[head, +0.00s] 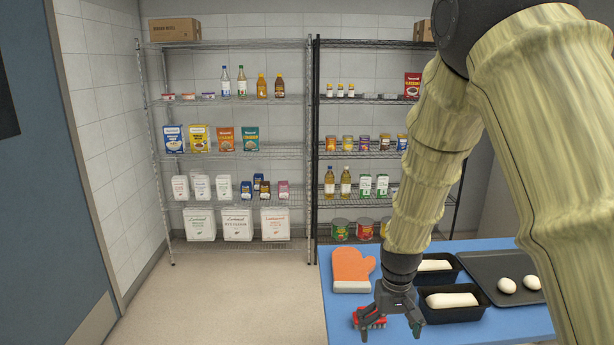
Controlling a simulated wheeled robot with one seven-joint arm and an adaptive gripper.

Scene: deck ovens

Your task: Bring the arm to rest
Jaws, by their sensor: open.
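My arm, in a pale yellow ribbed sleeve, reaches down from the upper right in the head view. My gripper (388,333) hangs fingers-down over the left front part of a blue table (340,310). Its dark fingers are spread apart and open. A red item (371,318), perhaps a brush, lies on the table behind and beside the fingers, partly hidden by them. I cannot tell whether the fingers touch it. I see nothing held in the gripper.
An orange oven mitt (352,268) lies left of the gripper. Dark loaf pans with pale dough (452,300) stand close on its right. A dark tray (480,265) with dough balls (506,285) lies farther right. Stocked wire shelves (240,155) stand behind; the floor (220,300) at left is clear.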

